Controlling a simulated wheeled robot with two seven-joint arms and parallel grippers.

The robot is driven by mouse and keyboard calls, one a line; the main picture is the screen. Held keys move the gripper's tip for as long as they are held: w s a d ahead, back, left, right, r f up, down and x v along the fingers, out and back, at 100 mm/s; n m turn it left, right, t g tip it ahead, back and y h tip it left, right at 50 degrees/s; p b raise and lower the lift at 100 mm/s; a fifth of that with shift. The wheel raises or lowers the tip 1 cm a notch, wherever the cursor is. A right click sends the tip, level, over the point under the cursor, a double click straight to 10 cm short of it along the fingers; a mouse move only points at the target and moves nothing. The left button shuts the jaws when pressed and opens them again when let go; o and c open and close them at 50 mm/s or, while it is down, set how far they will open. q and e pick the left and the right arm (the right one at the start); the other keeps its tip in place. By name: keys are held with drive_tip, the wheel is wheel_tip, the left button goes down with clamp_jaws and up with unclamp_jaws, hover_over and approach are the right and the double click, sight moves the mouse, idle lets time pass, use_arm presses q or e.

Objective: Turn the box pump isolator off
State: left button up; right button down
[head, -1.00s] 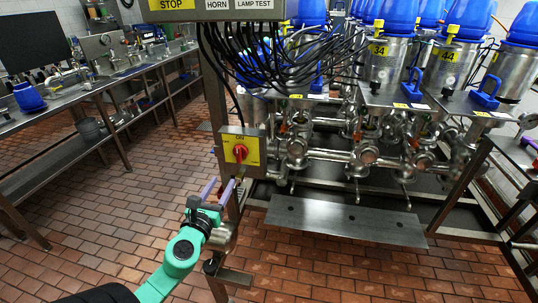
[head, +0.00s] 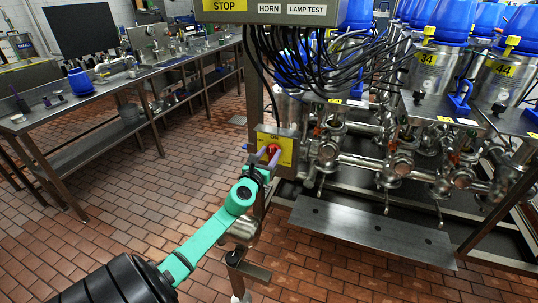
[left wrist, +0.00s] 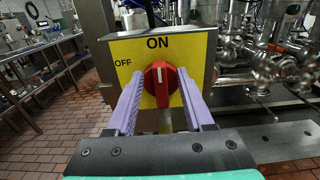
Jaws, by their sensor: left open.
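The isolator is a grey box with a yellow plate (head: 286,157) on a metal post, marked ON at the top and OFF at the left in the left wrist view (left wrist: 193,56). Its red rotary knob (left wrist: 151,84) stands upright, with its white mark toward ON. In the head view the knob (head: 274,149) is partly hidden behind my left gripper (head: 264,154). My left gripper (left wrist: 161,90) is open, its two purple fingers on either side of the knob. I cannot tell whether they touch it. My right gripper is not in view.
A grey control panel (head: 270,12) with black cables hangs above the isolator. Steel pipes and valves (head: 350,160) lie to the right, over a metal step plate (head: 370,230). A long steel bench (head: 110,85) stands at the left. The brick floor between is clear.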

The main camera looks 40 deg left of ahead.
use_arm(q)
clamp_jaws()
drive_tip(key=shift+f+n, duration=0.1)
drive_tip(key=shift+n, duration=0.3)
drive_tip(key=n, duration=0.1)
drive_tip(key=n+b, duration=0.1)
drive_tip(key=n, duration=0.1)
drive_tip(key=shift+s+a+f+n+b, duration=0.1)
drive_tip(key=shift+s+a+n+b, duration=0.05)
drive_tip(key=shift+a+n+b, duration=0.15)
drive_tip(key=n, duration=0.2)
drive_tip(key=n+b, duration=0.1)
drive_tip(key=n, duration=0.1)
drive_tip(key=shift+a+f+n, duration=0.15)
drive_tip(key=shift+a+n, duration=0.05)
drive_tip(key=shift+n, duration=0.1)
drive_tip(key=n, duration=0.4)
drive_tip(key=shift+s+a+f+n+b, duration=0.15)
drive_tip(key=shift+a+f+n+b, duration=0.05)
drive_tip(key=shift+f+n+b, duration=0.1)
drive_tip(key=shift+f+n, duration=0.15)
drive_tip(key=shift+n, duration=0.95)
drive_tip(key=shift+f+n, duration=0.15)
drive_tip(key=shift+n, duration=0.95)
